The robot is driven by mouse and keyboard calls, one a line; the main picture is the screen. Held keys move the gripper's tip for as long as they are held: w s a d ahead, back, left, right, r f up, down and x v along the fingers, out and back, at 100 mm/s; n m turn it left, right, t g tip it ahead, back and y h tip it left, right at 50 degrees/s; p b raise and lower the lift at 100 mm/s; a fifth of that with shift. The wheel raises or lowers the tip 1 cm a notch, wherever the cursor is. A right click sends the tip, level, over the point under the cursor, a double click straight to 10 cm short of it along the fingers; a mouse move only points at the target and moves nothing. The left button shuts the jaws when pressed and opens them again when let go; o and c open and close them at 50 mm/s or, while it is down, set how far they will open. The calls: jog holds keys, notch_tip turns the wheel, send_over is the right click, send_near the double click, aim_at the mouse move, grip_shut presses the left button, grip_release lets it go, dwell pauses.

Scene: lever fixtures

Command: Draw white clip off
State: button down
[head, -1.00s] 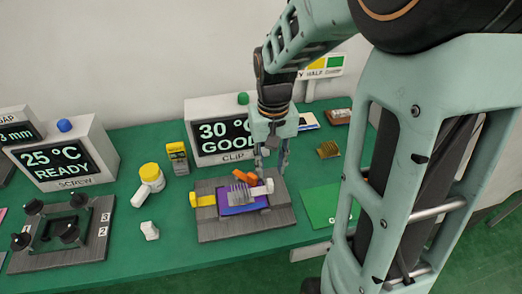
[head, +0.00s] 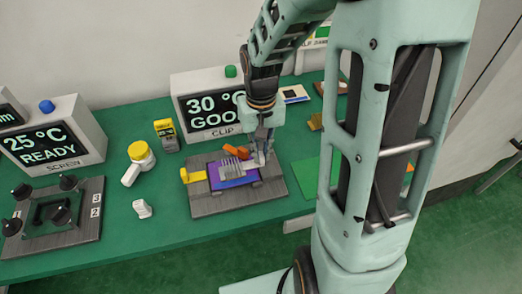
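The white clip (head: 257,162) is at the right end of the grey finned heatsink (head: 236,170), largely hidden by my gripper. The heatsink lies on a purple board on the dark fixture block (head: 212,205). An orange part (head: 231,154) shows behind the heatsink, partly covered. My gripper (head: 264,155) points down at the white clip, with its fingertips at or very near it. The view is too small to tell whether the fingers grip it.
The display box (head: 207,108) reading GOOD and CLIP stands close behind the fixture. A yellow-capped white part (head: 140,160) and a small white block (head: 142,208) lie to the left. The screw fixture (head: 58,222) is further left. A green pad (head: 305,176) lies to the right.

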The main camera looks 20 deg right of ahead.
jog(key=shift+d, duration=0.1)
jog(key=d, duration=0.5)
jog(key=shift+p, duration=0.35)
jog(key=c, duration=2)
grip_release()
jog(key=shift+d, duration=0.1)
jog(key=shift+o, duration=0.2)
notch_tip(320, 180, up, 12)
